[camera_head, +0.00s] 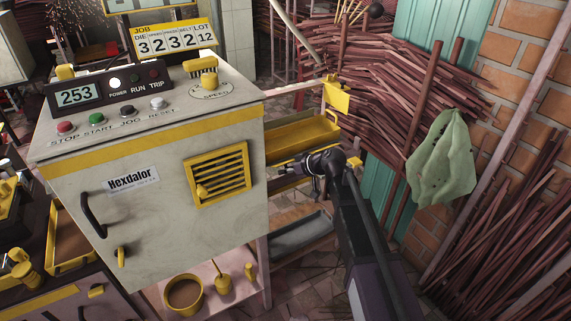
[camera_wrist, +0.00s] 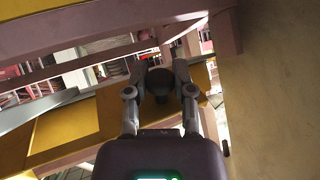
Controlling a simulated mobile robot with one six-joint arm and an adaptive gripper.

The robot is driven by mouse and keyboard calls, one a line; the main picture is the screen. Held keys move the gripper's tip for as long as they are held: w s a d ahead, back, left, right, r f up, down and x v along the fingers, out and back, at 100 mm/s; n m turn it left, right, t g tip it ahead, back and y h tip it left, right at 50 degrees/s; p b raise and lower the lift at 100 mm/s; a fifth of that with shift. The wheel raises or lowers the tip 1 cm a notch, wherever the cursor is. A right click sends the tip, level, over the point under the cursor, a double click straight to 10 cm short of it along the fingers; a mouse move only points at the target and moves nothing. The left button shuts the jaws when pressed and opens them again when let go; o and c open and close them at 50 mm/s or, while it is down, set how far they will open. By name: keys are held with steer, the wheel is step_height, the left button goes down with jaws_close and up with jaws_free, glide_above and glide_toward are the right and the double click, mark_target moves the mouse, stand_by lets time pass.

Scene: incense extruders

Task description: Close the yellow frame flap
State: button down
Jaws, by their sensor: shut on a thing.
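My gripper (camera_head: 312,168) is beside the right side of the Hexdalor machine, below a yellow trough. In the wrist view my gripper (camera_wrist: 158,62) has its fingers closed around a dark rounded knob (camera_wrist: 159,82). Yellow panels (camera_wrist: 72,124) lie behind and beside the fingers, and the knob appears to be against them. In the head view a small yellow plate (camera_head: 337,97) stands tilted above the yellow trough (camera_head: 302,143). I cannot tell for certain which yellow part is the frame flap. My arm hides part of the frame.
The grey machine cabinet (camera_head: 150,215) stands to the left, with a yellow vent grille (camera_head: 218,173). Pinkish frame bars (camera_wrist: 95,28) cross above the fingers. A plain wall-like surface (camera_wrist: 275,90) is close on the right. Bundled sticks (camera_head: 400,85) and a green cloth (camera_head: 441,160) are at right.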

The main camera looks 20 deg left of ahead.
mark_target(280, 164)
steer(key=r+g+h+p, duration=0.1)
steer(key=p, duration=0.1)
steer(key=r+h+p, duration=0.1)
steer(key=p, duration=0.1)
steer(key=shift+w+a+r+m+g+h+p, duration=0.1)
steer(key=shift+w+a+m+g+h+p, duration=0.1)
steer(key=shift+w+m+g+h+p, duration=0.15)
steer(key=h+p, duration=0.1)
steer(key=g+h+p, duration=0.1)
steer(key=shift+w+a+r+m+g+p, duration=0.25)
steer(key=shift+r+m+p, duration=0.1)
steer(key=shift+r, duration=0.05)
steer(key=shift+w+a+r+g+h+p, duration=0.25)
steer(key=shift+a+r+g+h+p, duration=0.05)
steer(key=shift+g+h+p, duration=0.55)
steer(key=shift+w+a+r+m+g+h+p, duration=0.15)
steer(key=shift+m+g+h, duration=0.15)
steer(key=shift+h, duration=0.2)
steer(key=shift+a+r+m+g+h+p, duration=0.1)
steer(key=shift+m+g+h+p, duration=0.1)
steer(key=shift+g+h, duration=0.25)
steer(key=shift+c, duration=2.3)
jaws_free()
steer(key=shift+d, duration=0.1)
